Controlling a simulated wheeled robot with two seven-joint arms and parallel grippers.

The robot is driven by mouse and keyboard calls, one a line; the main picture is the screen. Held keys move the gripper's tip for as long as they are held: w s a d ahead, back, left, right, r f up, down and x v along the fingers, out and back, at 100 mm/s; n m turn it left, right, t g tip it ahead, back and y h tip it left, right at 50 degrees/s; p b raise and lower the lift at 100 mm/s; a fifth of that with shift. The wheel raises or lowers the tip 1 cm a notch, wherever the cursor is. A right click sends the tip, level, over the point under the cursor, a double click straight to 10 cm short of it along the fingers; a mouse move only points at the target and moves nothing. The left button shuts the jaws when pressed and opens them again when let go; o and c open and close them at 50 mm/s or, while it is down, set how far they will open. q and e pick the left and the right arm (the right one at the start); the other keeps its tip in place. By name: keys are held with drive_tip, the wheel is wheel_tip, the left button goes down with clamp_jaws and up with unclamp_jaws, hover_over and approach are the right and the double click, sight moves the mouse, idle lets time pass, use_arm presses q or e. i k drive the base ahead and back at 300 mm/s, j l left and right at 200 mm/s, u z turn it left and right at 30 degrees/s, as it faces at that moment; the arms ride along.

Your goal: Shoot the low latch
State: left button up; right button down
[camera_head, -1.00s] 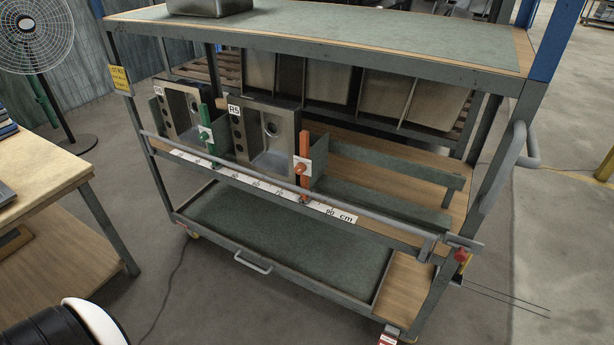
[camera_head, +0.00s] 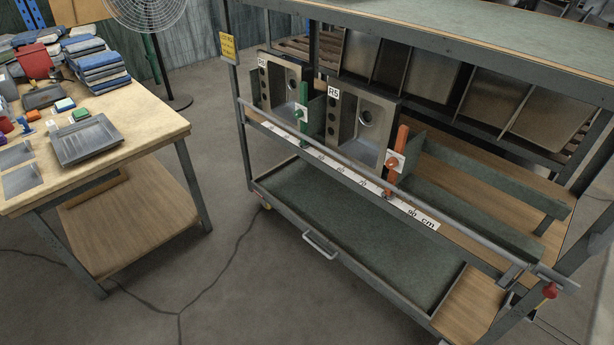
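A long grey rail (camera_head: 355,170) runs along the front of the cart's middle shelf. At its right end is a small latch-like fitting with a red knob (camera_head: 549,291); whether its bolt is shot I cannot tell. An orange upright stop (camera_head: 398,148) with an orange knob (camera_head: 392,163) stands right of the sink marked R5 (camera_head: 366,117). A shallow lower tray (camera_head: 370,210) has a front handle (camera_head: 319,245). Neither of my grippers shows in this view.
A wooden table (camera_head: 150,125) with a grey tray (camera_head: 85,141), blue folded stacks and small items stands at the left. A fan (camera_head: 146,12) stands behind it. Bare floor (camera_head: 250,290) lies between table and cart. A dark cable crosses the floor.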

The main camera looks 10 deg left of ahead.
sight(550, 292)
drive_tip(key=z, duration=1.5)
